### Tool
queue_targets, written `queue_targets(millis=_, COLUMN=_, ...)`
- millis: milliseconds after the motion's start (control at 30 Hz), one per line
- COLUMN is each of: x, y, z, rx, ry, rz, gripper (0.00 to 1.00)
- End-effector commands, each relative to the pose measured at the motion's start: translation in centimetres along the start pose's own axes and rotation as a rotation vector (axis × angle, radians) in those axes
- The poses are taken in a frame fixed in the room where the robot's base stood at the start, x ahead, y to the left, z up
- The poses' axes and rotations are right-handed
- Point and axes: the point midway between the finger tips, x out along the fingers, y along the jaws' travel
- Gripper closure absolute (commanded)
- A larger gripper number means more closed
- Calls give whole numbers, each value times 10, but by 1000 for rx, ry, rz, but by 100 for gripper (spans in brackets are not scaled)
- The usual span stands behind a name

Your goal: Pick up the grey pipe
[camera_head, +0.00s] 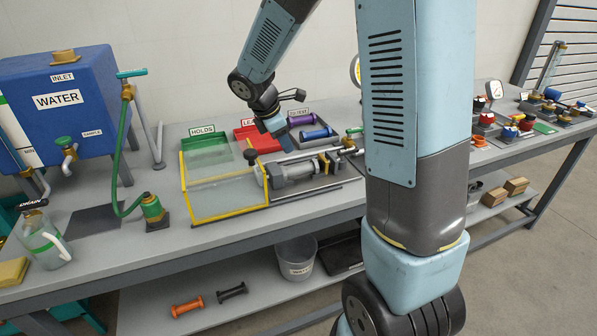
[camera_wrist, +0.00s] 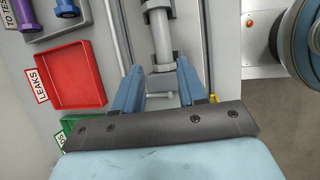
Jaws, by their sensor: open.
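In the wrist view the grey pipe (camera_wrist: 161,38) runs away from me between grey end blocks. My gripper (camera_head: 284,146) is above and behind the fixture, pointing down. In the wrist view my gripper (camera_wrist: 158,72) is open with nothing between its two blue fingers. The fingers straddle the line of the near end block, and the pipe lies beyond their tips. I cannot tell the height gap exactly.
The clear guard (camera_head: 222,204) stands left of the fixture. A green HOLDS tray (camera_head: 208,153) and red LEAKS tray (camera_head: 246,133) are empty behind it. A purple pipe (camera_head: 302,119) and blue pipe (camera_head: 316,134) lie further right. A blue water tank (camera_head: 62,105) stands left.

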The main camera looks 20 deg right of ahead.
Motion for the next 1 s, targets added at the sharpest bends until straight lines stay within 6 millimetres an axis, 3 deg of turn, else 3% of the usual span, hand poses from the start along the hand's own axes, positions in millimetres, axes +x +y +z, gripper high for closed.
queue_targets(millis=400, x=67, y=-1, z=0, rx=3, ry=0, rz=-3, gripper=59)
queue_targets(millis=667, x=82, y=-2, z=0, rx=4, ry=1, rz=-2, gripper=59)
queue_targets(millis=1000, x=124, y=-3, z=-4, rx=2, ry=0, rz=-3, gripper=59)
